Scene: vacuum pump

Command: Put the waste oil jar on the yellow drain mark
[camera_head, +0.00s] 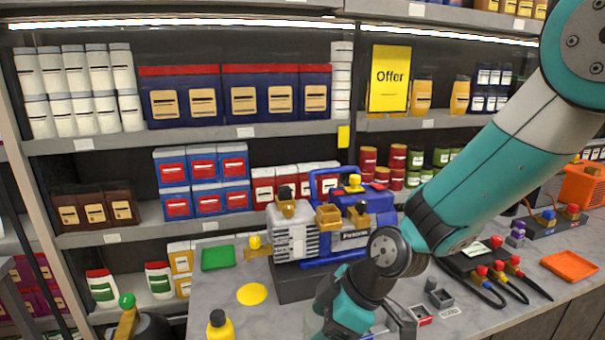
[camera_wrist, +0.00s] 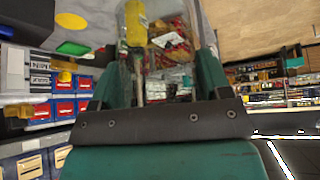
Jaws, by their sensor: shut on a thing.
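The yellow drain mark (camera_head: 252,294) is a flat round disc on the grey counter, left of the pump (camera_head: 345,235). It also shows bare at the upper left of the wrist view (camera_wrist: 70,20). My gripper (camera_wrist: 163,75) is shut on a clear, see-through vessel (camera_wrist: 165,70), which appears to be the waste oil jar. A yellow shape and reddish patches show in or through it, and I cannot tell which. In the head view my arm hides the fingers and the jar, to the right of the mark. The jar's base and its height above the counter are not clear.
A green tray (camera_head: 218,257) lies behind the mark. A yellow bottle (camera_head: 220,325) and a dark container with a green cap (camera_head: 128,312) stand in front and to the left. Small grey boxes, cables (camera_head: 505,280) and an orange tray (camera_head: 569,265) occupy the right. Stocked shelves line the back.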

